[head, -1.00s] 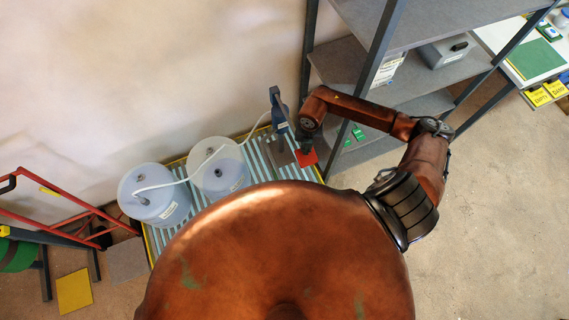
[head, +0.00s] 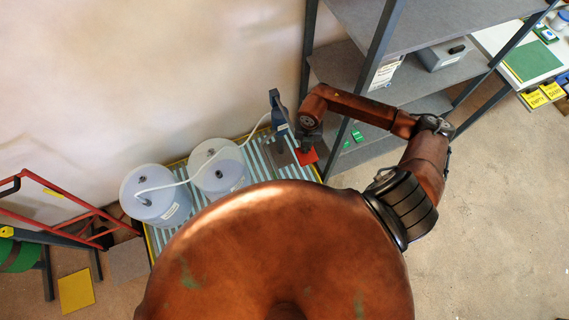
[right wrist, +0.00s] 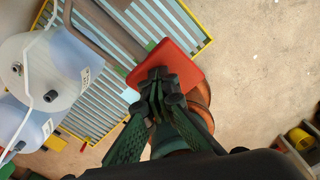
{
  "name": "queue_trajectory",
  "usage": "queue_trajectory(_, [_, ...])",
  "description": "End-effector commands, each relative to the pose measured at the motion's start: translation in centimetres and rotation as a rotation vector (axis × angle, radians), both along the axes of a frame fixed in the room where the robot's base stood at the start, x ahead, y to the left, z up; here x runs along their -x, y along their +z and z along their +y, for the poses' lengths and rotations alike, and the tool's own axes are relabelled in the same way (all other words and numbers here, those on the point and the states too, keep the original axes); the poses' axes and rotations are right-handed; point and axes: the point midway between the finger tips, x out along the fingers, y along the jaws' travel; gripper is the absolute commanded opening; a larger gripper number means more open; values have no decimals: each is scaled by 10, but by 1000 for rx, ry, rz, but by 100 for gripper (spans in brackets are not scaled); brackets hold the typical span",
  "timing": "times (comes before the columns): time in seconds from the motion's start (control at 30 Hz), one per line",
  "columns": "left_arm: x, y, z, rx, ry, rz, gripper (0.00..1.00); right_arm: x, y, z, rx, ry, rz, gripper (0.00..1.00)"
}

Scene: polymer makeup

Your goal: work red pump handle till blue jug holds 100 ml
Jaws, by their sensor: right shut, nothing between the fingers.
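The red pump handle (head: 309,156) is a flat red plate on a grey arm beside the blue pump body (head: 279,112). My right gripper (head: 306,146) is shut and empty, with its fingertips at the red plate. In the right wrist view the closed fingertips (right wrist: 158,76) overlap the red plate (right wrist: 181,64); I cannot tell whether they press on it. Two pale, bluish translucent lidded containers stand left of the pump, a near-left one (head: 160,206) and a right one (head: 222,176). I cannot tell which is the blue jug, nor read a level. My left gripper is out of view.
A white hose (head: 178,184) runs over the containers to the pump. They stand on a striped, yellow-edged platform (head: 256,166). A grey shelf unit (head: 350,60) rises close to my right arm. A red frame (head: 68,190) stands at left. Floor at right is clear.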

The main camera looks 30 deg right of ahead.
Motion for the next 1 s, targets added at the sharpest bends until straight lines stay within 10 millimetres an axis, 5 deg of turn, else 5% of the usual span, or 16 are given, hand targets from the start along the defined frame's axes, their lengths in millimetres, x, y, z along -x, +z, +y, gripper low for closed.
queue_trajectory(0.8, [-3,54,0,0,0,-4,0,1,79,0,0,0,3,0])
queue_trajectory(1.0, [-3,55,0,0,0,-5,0,1,83,0,0,0,3,0])
